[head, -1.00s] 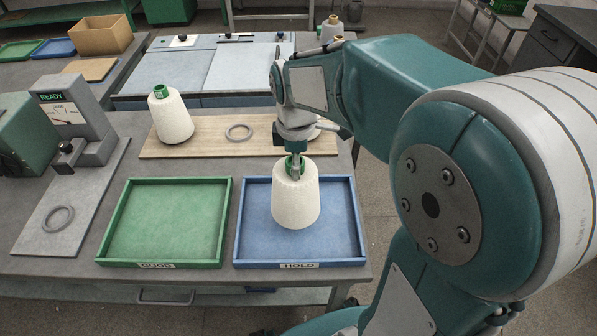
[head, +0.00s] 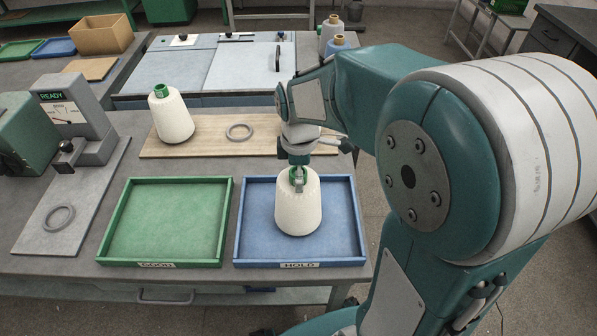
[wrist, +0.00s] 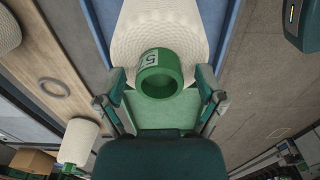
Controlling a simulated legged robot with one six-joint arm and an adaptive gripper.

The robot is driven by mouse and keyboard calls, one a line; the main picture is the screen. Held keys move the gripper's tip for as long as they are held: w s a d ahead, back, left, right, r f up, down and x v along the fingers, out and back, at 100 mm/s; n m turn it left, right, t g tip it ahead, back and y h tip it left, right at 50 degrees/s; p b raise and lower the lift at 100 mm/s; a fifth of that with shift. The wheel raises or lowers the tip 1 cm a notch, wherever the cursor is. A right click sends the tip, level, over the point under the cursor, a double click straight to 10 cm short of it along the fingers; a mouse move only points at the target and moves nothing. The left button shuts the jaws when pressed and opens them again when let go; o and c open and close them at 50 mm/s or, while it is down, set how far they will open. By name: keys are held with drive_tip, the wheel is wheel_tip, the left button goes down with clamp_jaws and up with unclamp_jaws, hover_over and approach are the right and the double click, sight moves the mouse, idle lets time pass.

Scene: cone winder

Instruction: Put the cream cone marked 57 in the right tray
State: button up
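A cream cone (head: 298,208) with a green tube top stands upright on the floor of the blue tray (head: 345,262), the right-hand one, labelled HOLD. In the wrist view the cone (wrist: 158,28) shows its green tube (wrist: 160,74), with a mark on the rim of which only a "5" reads clearly. My gripper (head: 297,181) is directly over the cone's top. In the wrist view my gripper (wrist: 161,82) is open, with one finger on each side of the tube and a visible gap at both. The cone's far side is hidden.
The green tray (head: 165,262), labelled GOOD, is empty, left of the blue one. Another cream cone (head: 172,118) stands on a wooden board (head: 205,148) beside a grey ring (head: 239,132). A gauge (head: 75,120) reading READY stands at the left.

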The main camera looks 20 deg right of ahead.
wheel_tip(320, 180, up, 12)
drive_tip(key=s+m+t, duration=0.5)
drive_tip(key=s+m, duration=0.9)
drive_tip(key=shift+s+a+f+t, duration=0.2)
drive_tip(key=shift+f+t, duration=0.1)
drive_tip(key=shift+f, duration=0.15)
drive_tip(key=shift+w, duration=0.1)
